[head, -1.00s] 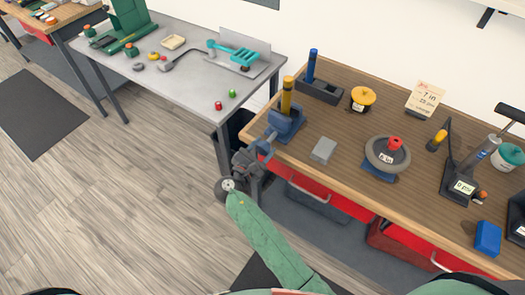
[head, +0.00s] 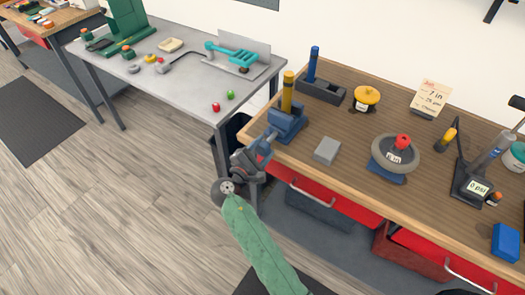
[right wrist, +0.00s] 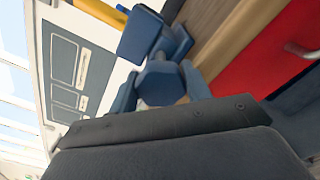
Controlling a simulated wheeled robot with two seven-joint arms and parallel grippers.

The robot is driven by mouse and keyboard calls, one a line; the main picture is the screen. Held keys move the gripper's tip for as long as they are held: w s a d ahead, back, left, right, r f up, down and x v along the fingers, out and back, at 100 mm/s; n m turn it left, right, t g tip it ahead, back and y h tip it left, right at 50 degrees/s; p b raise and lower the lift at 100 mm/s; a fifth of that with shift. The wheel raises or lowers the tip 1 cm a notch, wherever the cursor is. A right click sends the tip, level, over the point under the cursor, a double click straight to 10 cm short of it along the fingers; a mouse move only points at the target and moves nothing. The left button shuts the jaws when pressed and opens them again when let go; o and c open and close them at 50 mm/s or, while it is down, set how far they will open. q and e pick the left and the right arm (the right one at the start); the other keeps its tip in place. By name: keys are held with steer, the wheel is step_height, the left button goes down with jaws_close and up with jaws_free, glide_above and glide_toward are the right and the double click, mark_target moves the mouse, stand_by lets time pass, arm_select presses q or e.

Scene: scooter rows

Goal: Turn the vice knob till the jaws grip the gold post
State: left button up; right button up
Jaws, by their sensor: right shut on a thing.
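The blue vice (head: 285,122) stands at the left front corner of the wooden bench. The gold post (head: 288,92) stands upright at the vice; whether the jaws touch it is too small to tell. My right gripper (head: 262,150) is at the front of the vice, shut on its blue knob, which is mostly hidden in the head view. In the right wrist view the lobed blue knob (right wrist: 160,82) shows just beyond my dark gripper, with the vice behind it and part of the gold post (right wrist: 110,16) at the top. My left gripper is out of view.
A grey block (head: 327,150) lies right of the vice. A dark holder with a blue post (head: 314,65) stands behind it. A grey wheel with a red knob (head: 395,153) sits further right. The grey table (head: 195,85) is close on the left.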

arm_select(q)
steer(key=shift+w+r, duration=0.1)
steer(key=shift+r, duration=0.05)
arm_select(e)
steer(key=o, duration=1)
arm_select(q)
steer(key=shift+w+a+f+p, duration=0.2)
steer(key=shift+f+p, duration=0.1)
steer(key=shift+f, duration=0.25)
arm_select(e)
steer(key=shift+v, duration=3.85)
